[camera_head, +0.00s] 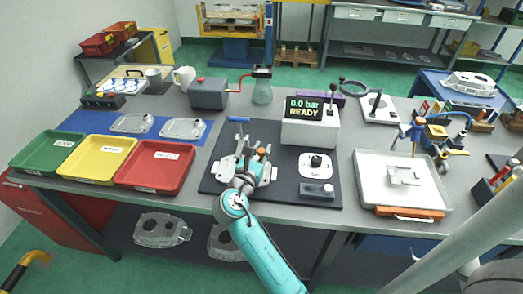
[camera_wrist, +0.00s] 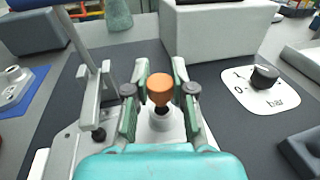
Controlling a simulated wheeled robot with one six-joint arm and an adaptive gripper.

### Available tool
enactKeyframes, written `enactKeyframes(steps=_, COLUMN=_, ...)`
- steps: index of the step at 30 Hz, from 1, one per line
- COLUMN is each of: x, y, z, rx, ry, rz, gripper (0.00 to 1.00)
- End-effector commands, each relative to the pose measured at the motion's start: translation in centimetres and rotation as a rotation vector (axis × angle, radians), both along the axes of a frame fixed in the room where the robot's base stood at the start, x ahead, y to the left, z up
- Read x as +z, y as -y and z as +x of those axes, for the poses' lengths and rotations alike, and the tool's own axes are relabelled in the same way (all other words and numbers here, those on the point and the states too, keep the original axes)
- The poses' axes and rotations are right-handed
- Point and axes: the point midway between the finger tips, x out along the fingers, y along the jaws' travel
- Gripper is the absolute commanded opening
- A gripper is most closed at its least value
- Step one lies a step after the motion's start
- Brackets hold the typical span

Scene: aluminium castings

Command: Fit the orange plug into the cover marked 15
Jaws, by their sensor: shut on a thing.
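The orange plug (camera_wrist: 160,86) has a round head and a dark lower part. My gripper (camera_wrist: 160,92) is shut on it, one finger on each side; the plug also shows in the head view (camera_head: 261,151). Directly below the plug is a pale round boss of a grey cast cover (camera_wrist: 161,122), which sits in a clamp fixture on the dark mat. The cover also shows in the head view (camera_head: 264,172), partly hidden by my arm. I cannot tell whether the plug's lower end is in the boss. No number on the cover is readable.
Left of the cover stands a clamp (camera_wrist: 97,85) with an upright lever. A pressure tester (camera_head: 310,125) reading "0.0 bar READY" is behind. A dial plate (camera_head: 315,173) lies right. Green, yellow and red trays (camera_head: 157,164) and two other castings (camera_head: 183,129) are left.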

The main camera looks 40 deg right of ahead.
Motion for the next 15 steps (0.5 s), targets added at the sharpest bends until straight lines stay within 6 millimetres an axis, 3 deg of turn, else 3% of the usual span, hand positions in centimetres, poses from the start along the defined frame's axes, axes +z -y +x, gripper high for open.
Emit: enactKeyframes(steps=15, x=-1.06, y=0.01, z=0.00, rx=0.000, ry=-0.001, rz=0.000, gripper=0.13)
